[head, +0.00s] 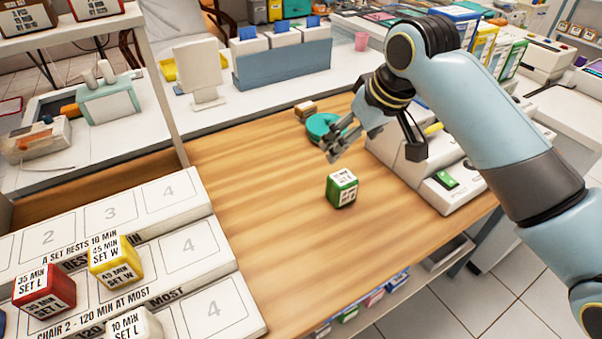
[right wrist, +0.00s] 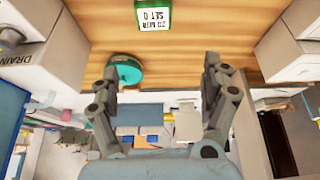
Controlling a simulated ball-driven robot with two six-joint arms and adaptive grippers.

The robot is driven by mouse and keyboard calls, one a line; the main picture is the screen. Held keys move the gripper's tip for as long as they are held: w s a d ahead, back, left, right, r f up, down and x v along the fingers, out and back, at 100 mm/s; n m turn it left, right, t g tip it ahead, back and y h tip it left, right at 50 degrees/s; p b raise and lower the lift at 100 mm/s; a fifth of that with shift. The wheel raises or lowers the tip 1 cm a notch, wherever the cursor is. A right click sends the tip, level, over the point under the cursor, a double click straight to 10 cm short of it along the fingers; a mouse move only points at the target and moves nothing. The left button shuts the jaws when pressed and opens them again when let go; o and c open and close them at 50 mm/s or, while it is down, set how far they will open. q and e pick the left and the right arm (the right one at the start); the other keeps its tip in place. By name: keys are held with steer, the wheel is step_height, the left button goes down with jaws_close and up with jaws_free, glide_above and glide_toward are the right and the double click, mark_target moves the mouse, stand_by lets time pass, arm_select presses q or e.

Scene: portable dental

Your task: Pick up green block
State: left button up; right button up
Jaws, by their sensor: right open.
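The green block (head: 342,188) with white label faces sits on the wooden tabletop (head: 270,240), in the middle of the head view. It also shows at the top edge of the right wrist view (right wrist: 140,14), partly cut off, with printed text on its label. My right gripper (head: 335,148) is above the table, a little beyond the block in the head view, and apart from it. In the right wrist view its two fingers (right wrist: 160,75) are spread wide with nothing between them. My left gripper is not in view.
A round teal object (head: 323,125) lies near my right gripper. A white machine with a green switch (head: 445,180) stands right of the block. A white stepped rack (head: 200,250) with red, yellow and white blocks is at left. Bare wood surrounds the green block.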

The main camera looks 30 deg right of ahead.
mark_target(343, 177)
steer(key=shift+g, duration=0.3)
step_height(343, 177, down, 7)
steer(key=shift+w+r+b, duration=0.1)
steer(key=shift+b, duration=0.25)
steer(key=shift+w+d+f, duration=0.1)
steer(key=shift+w+f, duration=0.05)
steer(key=shift+f, duration=0.4)
steer(key=x, duration=0.4)
steer(key=shift+w+d+f, duration=0.15)
steer(key=shift+d+f, duration=0.15)
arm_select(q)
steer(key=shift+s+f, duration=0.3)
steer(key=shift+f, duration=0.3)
arm_select(e)
steer(key=shift+c, duration=0.2)
steer(key=c, duration=1.3)
steer(key=shift+o, duration=0.2)
steer(key=shift+r, duration=0.15)
